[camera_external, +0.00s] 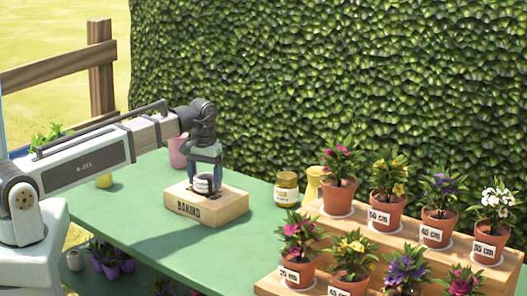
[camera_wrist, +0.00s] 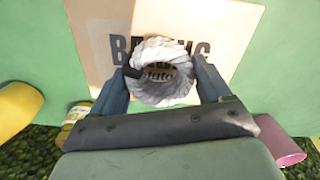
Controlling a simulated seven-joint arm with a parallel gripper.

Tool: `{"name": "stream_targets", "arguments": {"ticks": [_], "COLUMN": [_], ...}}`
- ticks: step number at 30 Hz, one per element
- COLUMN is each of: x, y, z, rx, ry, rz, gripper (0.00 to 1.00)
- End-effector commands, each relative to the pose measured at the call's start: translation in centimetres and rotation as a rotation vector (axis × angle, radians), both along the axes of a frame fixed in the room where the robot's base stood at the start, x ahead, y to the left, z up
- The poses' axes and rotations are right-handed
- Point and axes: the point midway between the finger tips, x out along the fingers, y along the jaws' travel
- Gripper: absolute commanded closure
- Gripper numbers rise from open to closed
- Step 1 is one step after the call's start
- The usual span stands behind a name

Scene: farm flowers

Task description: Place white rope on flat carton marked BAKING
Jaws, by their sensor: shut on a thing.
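The white rope (camera_wrist: 158,50) is a coiled roll, held between the two fingers of my gripper (camera_wrist: 163,75) in the wrist view. In the external view my gripper (camera_external: 205,180) points down, shut on the rope (camera_external: 203,184). The flat carton marked BAKING (camera_external: 225,207) lies on the green table under the gripper. In the wrist view the rope covers the middle of the lettering on the carton (camera_wrist: 220,25). The rope is at or just over the carton's top; I cannot tell whether it touches.
On the green table (camera_external: 150,225) a jar (camera_external: 286,189) and a yellow pot (camera_external: 314,182) stand right of the carton. A pink pot (camera_external: 178,151) is behind it. Potted flowers fill a stepped wooden stand (camera_external: 400,228) at the right.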

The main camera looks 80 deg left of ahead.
Motion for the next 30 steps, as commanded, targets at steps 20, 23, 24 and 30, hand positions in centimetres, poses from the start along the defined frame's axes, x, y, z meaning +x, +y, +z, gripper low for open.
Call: {"name": "stream_targets", "arguments": {"ticks": [20,23,24,30], "x": [0.00,0.01,0.01,0.00], "y": [0.01,0.00,0.00,0.01], "z": [-0.84,-0.84,-0.83,-0.69], "rx": [0.001,0.000,0.000,0.001], "ry": [0.000,0.000,0.000,0.000], "rz": [0.000,0.000,0.000,0.000], "gripper": [0.05,0.00,0.00,0.00]}}
